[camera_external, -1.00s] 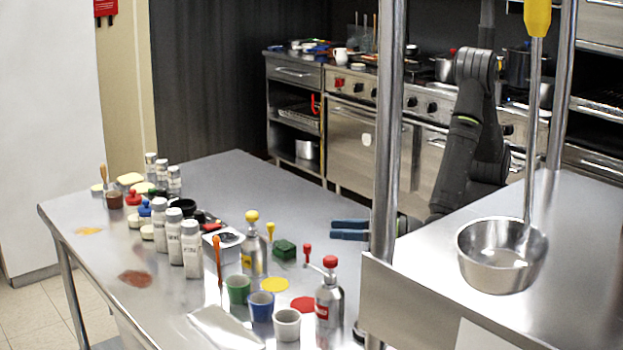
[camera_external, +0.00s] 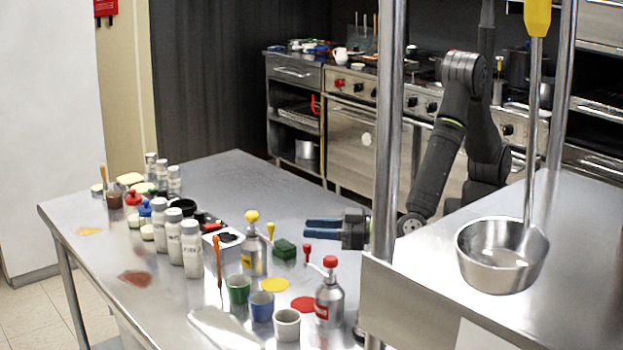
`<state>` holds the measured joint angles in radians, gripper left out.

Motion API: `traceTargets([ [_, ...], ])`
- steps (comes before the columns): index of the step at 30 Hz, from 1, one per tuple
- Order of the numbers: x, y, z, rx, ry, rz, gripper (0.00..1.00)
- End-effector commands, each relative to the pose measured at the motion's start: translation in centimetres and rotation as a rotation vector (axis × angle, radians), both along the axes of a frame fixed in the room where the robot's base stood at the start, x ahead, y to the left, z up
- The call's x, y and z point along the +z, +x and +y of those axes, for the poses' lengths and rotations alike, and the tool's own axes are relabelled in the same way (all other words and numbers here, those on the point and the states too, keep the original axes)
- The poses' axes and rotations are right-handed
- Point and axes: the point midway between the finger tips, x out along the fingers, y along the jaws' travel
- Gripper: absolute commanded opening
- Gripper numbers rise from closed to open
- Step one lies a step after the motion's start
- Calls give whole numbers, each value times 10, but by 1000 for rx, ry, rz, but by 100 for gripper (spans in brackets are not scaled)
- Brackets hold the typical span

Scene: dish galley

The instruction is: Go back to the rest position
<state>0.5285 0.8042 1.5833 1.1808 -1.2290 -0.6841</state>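My gripper (camera_external: 322,227) is over the right part of the steel table (camera_external: 255,180), left of the metal post. Its two blue fingers point left, with a narrow dark gap between them, and nothing shows in them. At this size I cannot tell how far apart they are. The green sponge block (camera_external: 285,249) lies on the table just below and left of the fingers, apart from them. My arm rises behind the post, which hides part of the wrist.
A vertical metal post (camera_external: 388,130) stands close beside my wrist. A steel bowl (camera_external: 500,256) sits on the raised right counter. Pump bottles (camera_external: 329,294), cups (camera_external: 262,306) and white shakers (camera_external: 191,249) crowd the table's front and middle. The table's back is clear.

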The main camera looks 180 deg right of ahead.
Motion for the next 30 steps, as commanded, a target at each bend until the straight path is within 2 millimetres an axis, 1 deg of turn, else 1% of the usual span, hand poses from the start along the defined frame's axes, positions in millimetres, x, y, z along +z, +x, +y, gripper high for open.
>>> traceTargets([
  [1, -1, -1, -12, -4, 0, -1, 35],
  [9, -1, -2, -65, -2, 0, 0, 35],
  [15, -1, -2, -95, -1, 0, 1, 35],
  [20, 0, -2, -106, 0, 0, 1, 35],
  [30, 0, -2, -105, 13, 0, 1, 35],
])
